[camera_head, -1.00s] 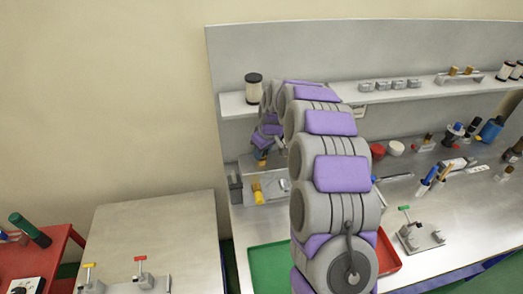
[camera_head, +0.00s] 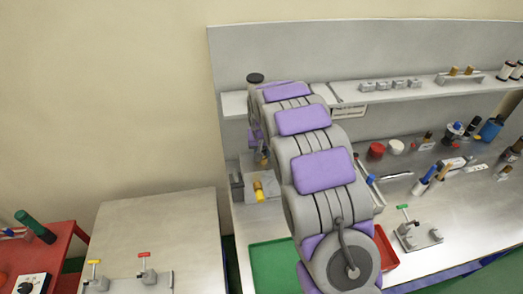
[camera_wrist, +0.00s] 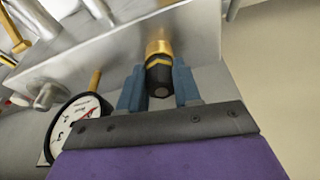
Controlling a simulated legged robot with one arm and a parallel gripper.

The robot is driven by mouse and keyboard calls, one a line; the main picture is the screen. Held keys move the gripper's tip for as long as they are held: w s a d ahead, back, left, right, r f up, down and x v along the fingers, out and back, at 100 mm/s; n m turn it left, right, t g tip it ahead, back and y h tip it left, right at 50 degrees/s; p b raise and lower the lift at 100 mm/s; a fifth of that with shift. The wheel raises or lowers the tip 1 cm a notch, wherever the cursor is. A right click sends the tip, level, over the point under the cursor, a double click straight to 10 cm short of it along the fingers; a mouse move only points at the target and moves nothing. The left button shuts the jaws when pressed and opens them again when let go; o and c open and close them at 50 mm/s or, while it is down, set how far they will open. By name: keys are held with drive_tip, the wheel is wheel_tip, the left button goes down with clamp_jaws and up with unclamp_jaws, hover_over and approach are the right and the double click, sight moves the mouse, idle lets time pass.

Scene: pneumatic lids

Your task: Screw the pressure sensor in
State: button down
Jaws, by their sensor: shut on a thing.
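The pressure sensor (camera_wrist: 158,76) has a black body and a brass collar. In the wrist view it sits between the two blue fingers of my gripper (camera_wrist: 158,89), which is shut on it. Its brass end meets the face of a grey metal block (camera_wrist: 110,55); how deep it sits there cannot be seen. A white round gauge (camera_wrist: 75,125) with a brass stem is just left of the fingers. In the head view my arm hides most of the gripper area, and a grey block with a yellow part (camera_head: 258,190) shows on the bench beside it.
A shelf (camera_head: 420,90) with small fittings runs along the back panel. A green tray (camera_head: 270,268) and a red tray (camera_head: 385,250) lie at the bench front. A clamp with a green handle (camera_head: 418,236) stands at right. A side table (camera_head: 160,225) is at left.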

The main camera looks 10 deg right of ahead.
drive_tip(key=shift+s+f, duration=0.35)
drive_tip(key=shift+s, duration=0.05)
drive_tip(key=m+b, duration=0.1)
drive_tip(key=m, duration=0.2)
drive_tip(key=shift+f+g+h, duration=0.1)
drive_tip(key=shift+g+h, duration=0.2)
drive_tip(key=shift+h, duration=0.1)
drive_tip(key=shift+a+m+h+b, duration=0.1)
drive_tip(key=shift+m+h+b, duration=0.2)
drive_tip(key=shift+m+b, duration=0.7)
drive_tip(key=shift+m+p, duration=0.3)
drive_tip(key=shift+p, duration=0.05)
drive_tip(key=c, duration=1.2)
unclamp_jaws()
drive_tip(key=o, duration=0.3)
drive_tip(key=shift+s+r, duration=0.25)
drive_tip(key=shift+r, duration=0.25)
drive_tip(key=shift+o, duration=1)
drive_tip(key=shift+w+f, duration=0.1)
drive_tip(key=shift+w, duration=0.25)
drive_tip(key=shift+c, duration=0.8)
